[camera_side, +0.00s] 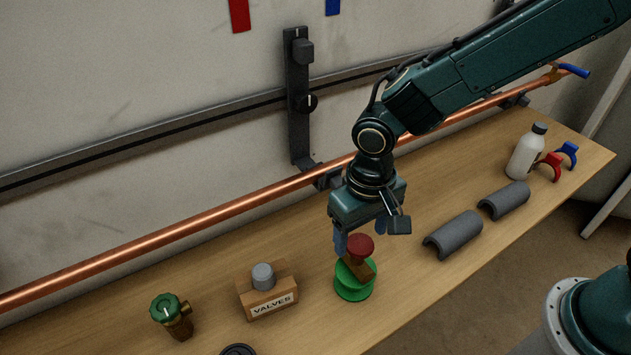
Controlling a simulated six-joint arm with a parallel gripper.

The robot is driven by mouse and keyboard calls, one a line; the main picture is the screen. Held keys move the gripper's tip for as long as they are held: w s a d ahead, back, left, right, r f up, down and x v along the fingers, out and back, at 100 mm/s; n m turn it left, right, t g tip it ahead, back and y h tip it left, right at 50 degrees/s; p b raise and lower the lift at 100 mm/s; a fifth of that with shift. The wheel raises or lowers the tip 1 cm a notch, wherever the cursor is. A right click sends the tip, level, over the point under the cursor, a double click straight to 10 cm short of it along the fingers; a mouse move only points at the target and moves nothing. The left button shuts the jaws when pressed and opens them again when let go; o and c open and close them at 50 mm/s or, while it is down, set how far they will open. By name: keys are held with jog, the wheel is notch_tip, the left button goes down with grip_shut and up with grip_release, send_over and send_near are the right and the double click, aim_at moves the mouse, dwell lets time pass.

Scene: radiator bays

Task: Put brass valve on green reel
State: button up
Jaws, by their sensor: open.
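A valve with a round red cap (360,245) and a brownish brass body sits on the green reel (353,291), which stands on the bench. The body looks slanted, and I cannot tell how squarely it rests. My gripper (361,237) is directly above, pointing down, with its blue-grey fingers apart on either side of the red cap. I see no clear grip on the valve. Another valve with a green cap (166,307) and a dark brass body stands on the bench at the lower left.
A cardboard box labelled VALVES (269,303) holds a grey-capped piece (263,276). A copper pipe (230,208) runs along the wall behind. A dark ring (238,350) is at the bottom edge.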

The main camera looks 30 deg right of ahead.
aim_at(364, 242)
notch_tip(364, 242, up, 7)
jog(key=shift+f, duration=0.15)
dwell(0.4)
jog(key=s+d+r+t, duration=0.1)
jog(key=s+d+r, duration=0.1)
jog(key=d+r, duration=0.4)
jog(key=s+d+r+t, duration=0.2)
jog(key=s+d+r, duration=0.15)
jog(key=d, duration=0.35)
jog(key=s+d+r+t, duration=0.2)
jog(key=s+d+r, duration=0.1)
jog(key=s+d, duration=0.6)
jog(key=shift+s+t, duration=0.3)
jog(key=shift+s, duration=0.05)
